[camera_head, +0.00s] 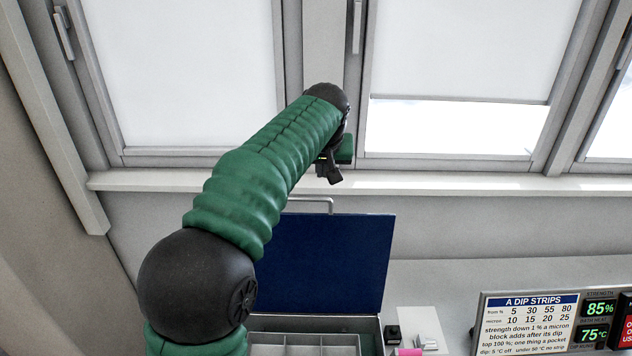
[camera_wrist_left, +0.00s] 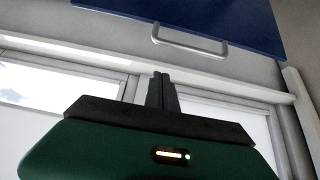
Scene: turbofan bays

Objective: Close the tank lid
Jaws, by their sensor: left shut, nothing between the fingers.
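The blue tank lid (camera_head: 335,255) stands open, raised at the back of the tank (camera_head: 370,325), with a metal bar handle (camera_head: 312,201) along its top edge. The tank's inside shows grey divided compartments, partly hidden by my left arm. My left gripper (camera_head: 329,170) is above the lid's top edge, near the window sill, shut and empty. In the left wrist view, the shut fingers (camera_wrist_left: 162,90) point toward the lid (camera_wrist_left: 215,12) and its handle (camera_wrist_left: 190,42), with a gap between them. My right gripper is in neither view.
A sign headed "A DIP STRIPS" (camera_head: 528,322) and displays reading 85% and 75°C (camera_head: 597,320) stand at the lower right. A small black block (camera_head: 393,334) and a pink item (camera_head: 408,351) are beside the tank. The window sill (camera_head: 460,183) runs behind.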

